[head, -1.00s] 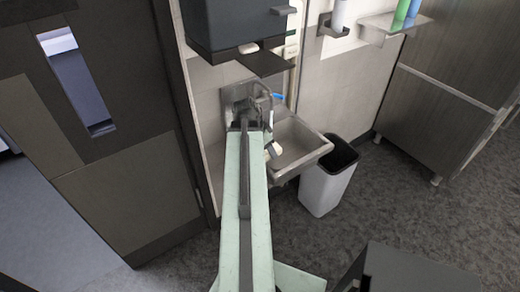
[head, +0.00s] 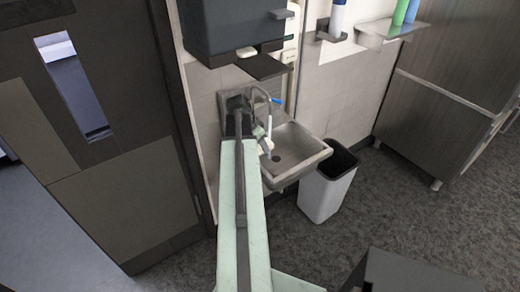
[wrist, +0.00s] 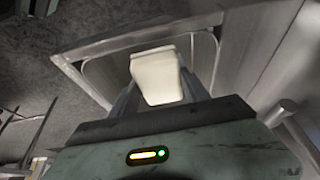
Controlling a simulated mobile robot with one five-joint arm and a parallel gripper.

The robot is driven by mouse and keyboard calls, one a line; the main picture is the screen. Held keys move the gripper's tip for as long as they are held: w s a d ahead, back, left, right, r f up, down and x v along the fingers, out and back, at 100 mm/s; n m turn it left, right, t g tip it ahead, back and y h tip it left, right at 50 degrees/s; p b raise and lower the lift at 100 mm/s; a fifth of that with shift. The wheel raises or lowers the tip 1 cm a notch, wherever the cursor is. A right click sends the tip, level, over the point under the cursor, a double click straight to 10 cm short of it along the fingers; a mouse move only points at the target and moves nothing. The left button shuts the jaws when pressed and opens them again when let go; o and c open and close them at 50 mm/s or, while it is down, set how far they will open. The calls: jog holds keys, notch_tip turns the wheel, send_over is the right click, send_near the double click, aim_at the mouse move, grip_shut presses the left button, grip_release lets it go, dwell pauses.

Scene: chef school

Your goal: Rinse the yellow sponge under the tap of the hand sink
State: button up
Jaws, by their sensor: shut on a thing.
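My gripper (wrist: 160,92) is shut on a pale cream-yellow block, the sponge (wrist: 158,70), which sticks out between its two fingers in the wrist view. In the head view the sponge (head: 267,145) shows as a small pale patch over the left part of the hand sink (head: 312,158). The tap (head: 262,92), a curved metal spout, rises at the back of the sink, just beyond the sponge. I cannot tell whether the sponge is right under the spout. No running water can be made out. In the wrist view the sink rim (wrist: 75,72) lies around the sponge.
A dark dispenser (head: 225,28) hangs on the wall above the sink, with a dark tray below. A white bin (head: 325,190) with a dark inside stands right of the sink. A door (head: 120,150) is on the left. Dark furniture (head: 395,272) stands at the front right.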

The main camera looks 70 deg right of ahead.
jog(key=w+d+f+b, duration=0.1)
jog(key=d, duration=0.6)
jog(key=shift+w+f, duration=0.2)
jog(key=shift+w, duration=0.1)
jog(key=shift+a, duration=0.1)
jog(key=shift+s+a, duration=0.3)
jog(key=shift+a, duration=0.95)
jog(key=shift+s+a, duration=0.35)
jog(key=shift+a, duration=0.95)
jog(key=shift+s+a, duration=0.3)
jog(key=shift+a, duration=0.95)
jog(key=a+r+p, duration=0.2)
jog(key=s+a+r+p, duration=0.1)
jog(key=a+r+p, duration=0.1)
jog(key=a, duration=0.1)
jog(key=shift+r, duration=0.1)
jog(key=shift+d, duration=0.1)
